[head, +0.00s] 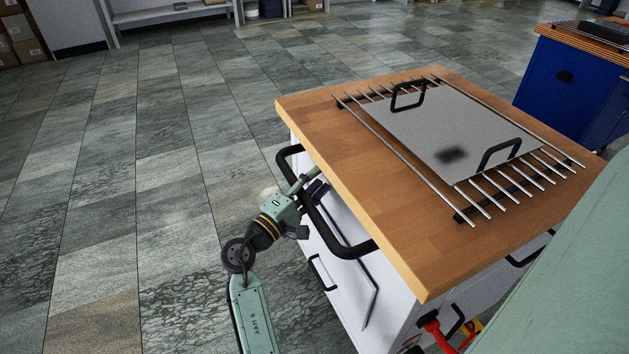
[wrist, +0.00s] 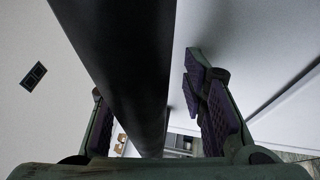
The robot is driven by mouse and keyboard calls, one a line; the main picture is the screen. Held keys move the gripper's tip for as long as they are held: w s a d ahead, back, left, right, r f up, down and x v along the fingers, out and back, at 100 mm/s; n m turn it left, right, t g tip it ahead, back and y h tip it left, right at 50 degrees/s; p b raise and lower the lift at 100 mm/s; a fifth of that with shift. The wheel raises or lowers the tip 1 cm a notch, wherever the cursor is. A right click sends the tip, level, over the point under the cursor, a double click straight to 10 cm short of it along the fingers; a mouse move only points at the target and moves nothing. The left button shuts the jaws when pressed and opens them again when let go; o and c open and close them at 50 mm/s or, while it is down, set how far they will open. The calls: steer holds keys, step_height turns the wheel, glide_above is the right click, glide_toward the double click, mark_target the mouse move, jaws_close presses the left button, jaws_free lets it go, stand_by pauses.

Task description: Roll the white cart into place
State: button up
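The white cart (head: 328,262) stands at centre right in the head view, with a wooden top (head: 400,215) and a black bar handle (head: 330,226) along its left side. My gripper (head: 311,189) is at the far part of this handle. In the wrist view, the black handle (wrist: 125,60) runs between the two fingers of my gripper (wrist: 145,85). A gap shows between the handle and the right finger, so the gripper looks open around the bar. The left finger is partly hidden behind the handle.
A metal rack with a grey plate (head: 455,125) lies on the cart's top. A blue cabinet (head: 565,85) stands behind at the right. A red and yellow object (head: 440,330) is at the cart's near side. The tiled floor (head: 130,180) to the left is clear.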

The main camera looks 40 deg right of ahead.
steer(key=shift+c, duration=0.6)
steer(key=c, duration=0.8)
jaws_close()
